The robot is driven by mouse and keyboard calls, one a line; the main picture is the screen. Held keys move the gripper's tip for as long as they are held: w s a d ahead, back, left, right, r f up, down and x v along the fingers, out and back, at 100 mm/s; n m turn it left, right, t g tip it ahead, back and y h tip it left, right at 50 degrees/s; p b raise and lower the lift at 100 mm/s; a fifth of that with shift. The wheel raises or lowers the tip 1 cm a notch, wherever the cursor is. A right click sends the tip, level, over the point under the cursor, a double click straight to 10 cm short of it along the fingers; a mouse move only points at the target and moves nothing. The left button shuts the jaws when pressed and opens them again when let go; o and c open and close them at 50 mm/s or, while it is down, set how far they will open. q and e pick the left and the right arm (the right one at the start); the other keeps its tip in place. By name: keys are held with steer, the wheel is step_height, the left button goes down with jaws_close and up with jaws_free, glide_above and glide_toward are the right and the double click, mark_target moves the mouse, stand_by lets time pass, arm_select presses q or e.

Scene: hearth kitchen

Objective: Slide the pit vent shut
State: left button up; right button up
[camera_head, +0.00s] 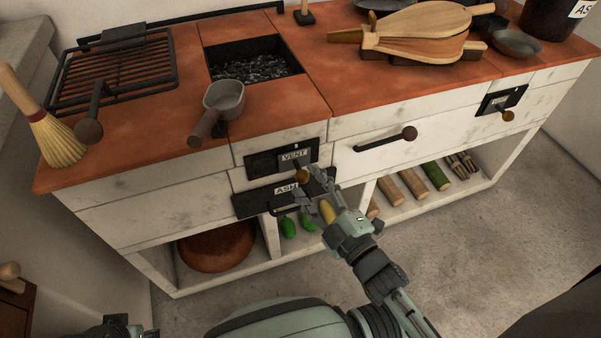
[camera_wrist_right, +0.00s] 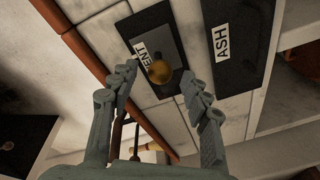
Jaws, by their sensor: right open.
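The pit vent (camera_head: 262,163) is a dark plate on the white hearth front, below the ember pit. Its grey sliding piece, labelled VENT (camera_head: 293,156), sits toward the right of the plate and carries a round brass knob (camera_head: 301,176). My right gripper (camera_head: 317,193) is open at the knob. In the right wrist view, the knob (camera_wrist_right: 159,72) shows between the two spread fingertips of the gripper (camera_wrist_right: 158,84); contact cannot be told. A small part of my left arm (camera_head: 112,333) shows at the bottom left edge; its fingers cannot be made out.
The black ASH drawer (camera_head: 252,205) with a bar handle is just below the vent. A saucepan (camera_head: 224,100) stands above on the tiled top, its handle overhanging the front edge. A wide drawer handle (camera_head: 385,139) projects to the right. A second vent-like plate (camera_head: 495,101) is farther right.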

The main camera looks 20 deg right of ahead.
mark_target(306, 182)
steer(key=shift+x, duration=1.65)
steer(key=shift+c, duration=0.5)
jaws_close()
